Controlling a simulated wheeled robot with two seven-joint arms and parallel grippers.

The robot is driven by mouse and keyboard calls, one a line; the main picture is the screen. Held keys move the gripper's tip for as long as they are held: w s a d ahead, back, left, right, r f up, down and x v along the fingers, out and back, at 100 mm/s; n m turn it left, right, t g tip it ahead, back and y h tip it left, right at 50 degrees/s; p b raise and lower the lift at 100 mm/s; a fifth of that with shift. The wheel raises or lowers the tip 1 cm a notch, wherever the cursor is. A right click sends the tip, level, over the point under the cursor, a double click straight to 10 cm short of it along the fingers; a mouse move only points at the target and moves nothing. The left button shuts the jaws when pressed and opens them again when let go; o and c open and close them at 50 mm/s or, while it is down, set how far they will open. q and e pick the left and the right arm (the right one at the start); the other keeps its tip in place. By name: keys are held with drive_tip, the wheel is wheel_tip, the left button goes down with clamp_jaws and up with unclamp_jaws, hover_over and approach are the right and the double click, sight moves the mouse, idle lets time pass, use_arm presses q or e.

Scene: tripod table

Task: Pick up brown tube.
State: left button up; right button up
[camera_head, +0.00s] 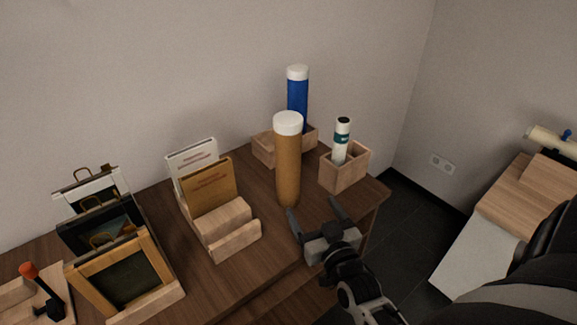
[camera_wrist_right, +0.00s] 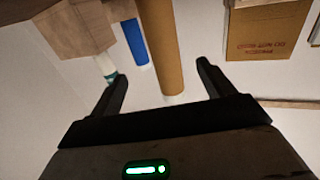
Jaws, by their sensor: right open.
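The brown tube (camera_head: 287,165) with a white cap stands upright on the wooden table (camera_head: 255,206), in front of a blue tube. My right gripper (camera_head: 314,213) is open and empty, just to the right of and in front of the tube's lower part. In the right wrist view the brown tube (camera_wrist_right: 160,45) shows beyond and between the two open fingers (camera_wrist_right: 162,82), apart from them. My left gripper is not in view.
A blue tube (camera_head: 297,94) stands in a wooden box behind. A small white bottle (camera_head: 341,141) stands in a wooden box (camera_head: 344,176) to the right. A wooden holder (camera_head: 232,243) with booklets and several frames (camera_head: 124,272) stand left.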

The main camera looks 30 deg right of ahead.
sight(293, 178)
drive_tip(key=b+x, duration=0.2)
drive_tip(key=x, duration=0.7)
drive_tip(key=shift+w+f, duration=0.1)
drive_tip(key=shift+w, duration=0.35)
drive_tip(key=b+x, duration=0.3)
drive_tip(key=x, duration=0.1)
drive_tip(key=shift+w+a, duration=0.15)
drive_tip(key=shift+w, duration=0.35)
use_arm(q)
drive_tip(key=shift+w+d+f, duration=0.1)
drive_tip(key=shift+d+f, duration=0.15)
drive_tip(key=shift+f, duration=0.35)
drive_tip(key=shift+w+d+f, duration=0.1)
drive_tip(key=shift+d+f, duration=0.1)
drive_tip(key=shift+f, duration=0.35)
use_arm(e)
drive_tip(key=shift+w+r, duration=0.1)
drive_tip(key=shift+r, duration=0.15)
drive_tip(key=c, duration=1.1)
